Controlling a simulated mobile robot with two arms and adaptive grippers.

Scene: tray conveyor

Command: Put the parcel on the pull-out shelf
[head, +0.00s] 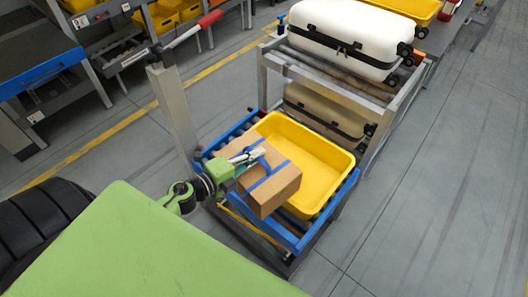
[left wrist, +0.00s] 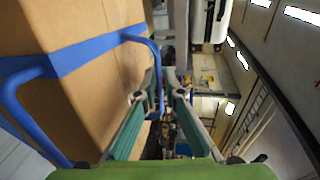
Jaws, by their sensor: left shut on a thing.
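The parcel is a brown cardboard box (head: 275,190) with a blue strap and a blue handle. It overlaps the near left part of a yellow tray (head: 345,160) in the head view; whether it touches the tray I cannot tell. My left gripper (head: 258,155) is at the top of the box, shut on the blue handle. In the left wrist view the box (left wrist: 95,85) fills the left side, and the handle runs to my fingers (left wrist: 159,97). A low blue-framed roller shelf (head: 338,205) lies under the tray. My right gripper is not in view.
A metal rack (head: 376,145) behind the tray carries a white suitcase (head: 340,38) on top and a beige suitcase (head: 325,112) below. A grey post (head: 172,105) with a red-handled lever stands at left. A blue-edged workbench (head: 45,72) is farther left. The floor at right is clear.

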